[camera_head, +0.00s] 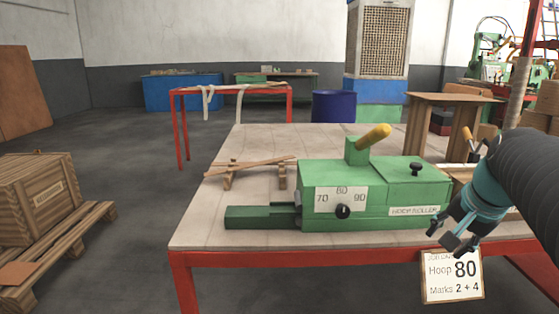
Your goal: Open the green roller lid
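The green hoop roller (335,225) stands on a table with a pale top and red frame. Its green lid (405,178) lies flat on the right part of the box, closed as far as I can see, with a black knob (416,168) on top. A "HOOP ROLLER" label (414,211) is on the front below the lid. The left part has a dial plate marked 70, 80, 90 (341,199) and a yellow-handled lever (373,136). My gripper (449,241) is at the right front of the roller, below the lid's height, pointing down-left. Its fingers look apart and empty.
A sign reading "Hoop 80, Marks 2 + 4" (452,277) hangs at the table's front edge. A wooden stand (450,99) rises behind the roller at right. Wooden sticks on small supports (250,165) lie at left. The front-left tabletop (200,225) is clear.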

